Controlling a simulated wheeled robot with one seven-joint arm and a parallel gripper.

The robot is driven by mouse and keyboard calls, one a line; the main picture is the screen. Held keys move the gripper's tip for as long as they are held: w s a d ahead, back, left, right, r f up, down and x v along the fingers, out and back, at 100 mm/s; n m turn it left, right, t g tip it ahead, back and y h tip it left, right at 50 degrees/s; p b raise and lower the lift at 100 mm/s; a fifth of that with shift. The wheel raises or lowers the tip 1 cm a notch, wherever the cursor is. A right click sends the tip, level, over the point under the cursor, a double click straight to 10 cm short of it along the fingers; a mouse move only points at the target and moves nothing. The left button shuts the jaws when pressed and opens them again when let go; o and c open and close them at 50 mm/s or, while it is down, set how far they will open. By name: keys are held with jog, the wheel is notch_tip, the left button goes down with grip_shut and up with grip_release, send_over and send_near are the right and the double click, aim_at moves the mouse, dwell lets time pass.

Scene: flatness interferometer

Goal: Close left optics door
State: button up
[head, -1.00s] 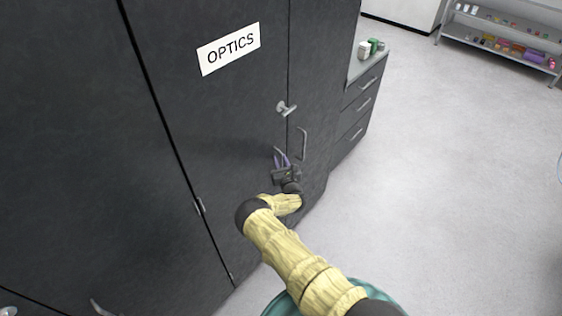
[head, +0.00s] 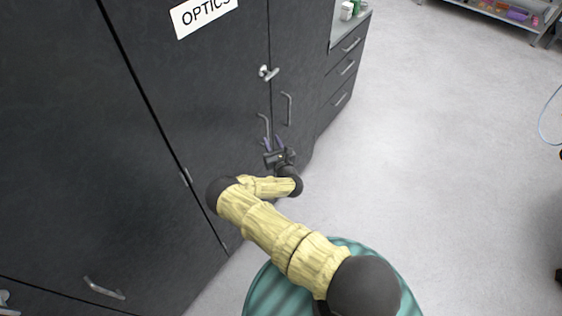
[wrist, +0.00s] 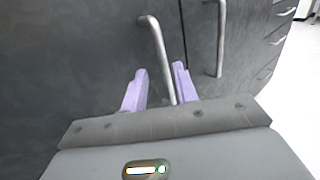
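The dark grey cabinet's left optics door (head: 180,100) carries a white OPTICS label (head: 204,15) and looks flush with the right door (head: 297,70). The left door's bar handle (head: 266,127) also shows in the wrist view (wrist: 157,55). My gripper (head: 272,146) is at the lower part of that handle. In the wrist view its two purple fingers (wrist: 157,82) are apart, with the handle's lower end between them. I cannot tell whether either finger touches the handle.
A silver latch knob (head: 268,73) sits above the handles near the seam. The right door's handle (head: 287,108) is close to the right of my gripper. A drawer unit (head: 343,70) stands beyond. Pale floor (head: 430,150) on the right is open.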

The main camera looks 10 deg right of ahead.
jog(key=s+d+b, duration=0.1)
jog(key=s, duration=0.8)
jog(key=shift+d+b, duration=0.35)
jog(key=shift+d, duration=0.05)
jog(key=shift+s, duration=0.1)
jog(key=shift+a, duration=0.1)
